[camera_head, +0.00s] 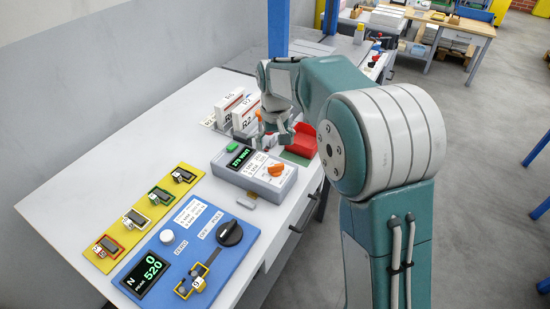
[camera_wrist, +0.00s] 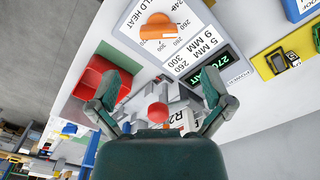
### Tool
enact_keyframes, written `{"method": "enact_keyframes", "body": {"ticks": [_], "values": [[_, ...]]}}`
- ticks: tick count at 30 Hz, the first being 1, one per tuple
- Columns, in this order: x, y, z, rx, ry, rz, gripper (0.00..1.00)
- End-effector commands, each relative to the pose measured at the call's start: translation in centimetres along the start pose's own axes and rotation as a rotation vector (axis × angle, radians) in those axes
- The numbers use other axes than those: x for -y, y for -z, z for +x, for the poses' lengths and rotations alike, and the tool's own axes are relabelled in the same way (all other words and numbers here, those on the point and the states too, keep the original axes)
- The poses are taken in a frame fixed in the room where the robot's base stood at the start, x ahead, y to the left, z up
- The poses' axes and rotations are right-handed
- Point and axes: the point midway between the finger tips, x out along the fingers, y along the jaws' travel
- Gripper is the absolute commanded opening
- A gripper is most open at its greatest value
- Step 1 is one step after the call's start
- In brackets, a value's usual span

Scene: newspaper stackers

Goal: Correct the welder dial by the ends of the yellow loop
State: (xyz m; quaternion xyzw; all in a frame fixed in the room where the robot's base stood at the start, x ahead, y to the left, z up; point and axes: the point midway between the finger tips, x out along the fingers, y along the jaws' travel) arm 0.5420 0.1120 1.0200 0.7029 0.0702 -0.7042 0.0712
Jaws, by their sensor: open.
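The grey welder box (camera_head: 254,172) stands mid-bench with an orange dial (camera_head: 277,170), a printed chart and a lit green display (camera_head: 238,158). The dial shows large at the top of the wrist view (camera_wrist: 158,33); the display there (camera_wrist: 214,70) seems to begin 270. A yellow-framed loop piece (camera_head: 190,285) with a small tag sits on the blue tester panel (camera_head: 222,262) at the front; its ends are too small to read. My gripper (camera_wrist: 163,88) is open and empty, beyond the welder in the head view and apart from the dial.
A red bin (camera_head: 303,142) stands close beside my gripper. White boxes (camera_head: 236,108) stand behind the welder. A yellow board (camera_head: 140,215) holds several framed pieces at left. The tester has a black knob (camera_head: 230,233) and a display (camera_head: 147,272). The bench's far left is bare.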

Motion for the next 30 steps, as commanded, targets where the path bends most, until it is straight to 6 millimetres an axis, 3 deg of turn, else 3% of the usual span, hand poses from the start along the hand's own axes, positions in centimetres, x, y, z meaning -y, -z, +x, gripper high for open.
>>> {"method": "enact_keyframes", "body": {"ticks": [3,7,23,26,30], "values": [[0.0,0.1,-2.2,-0.002,0.000,0.000,1.00],[0.1,0.1,-3.6,-0.001,0.000,0.000,1.00],[0.0,0.0,-4.1,0.000,-0.001,0.000,1.00],[-0.3,-0.8,-5.0,-0.016,0.000,0.006,1.00],[-1.4,-3.8,-7.4,-0.068,0.000,0.028,1.00]]}}
